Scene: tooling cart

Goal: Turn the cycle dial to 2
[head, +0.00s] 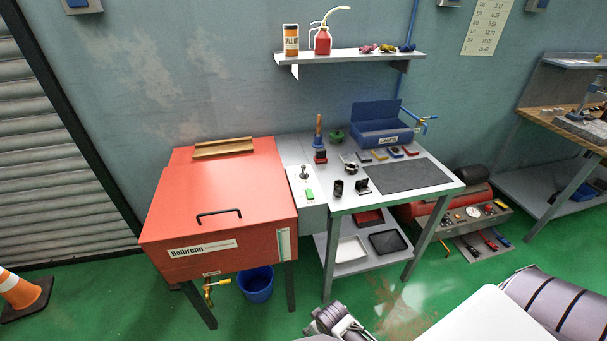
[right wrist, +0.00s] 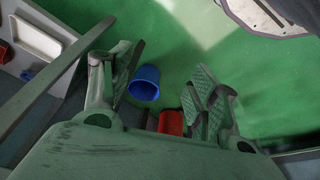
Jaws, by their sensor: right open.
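The red machine (head: 220,190) stands left of the workbench in the head view. My right gripper (head: 337,322) is low at the bottom edge, in front of the bench and well apart from the box. In the right wrist view its fingers (right wrist: 170,82) are spread and empty, above the floor. My left gripper is not in view.
The grey workbench (head: 347,208) holds small tools, a dark mat (head: 405,176) and a blue bin (head: 382,130). A blue bucket (head: 255,284) stands under the machine. An orange cone (head: 22,290) is at far left. Green floor is free in front.

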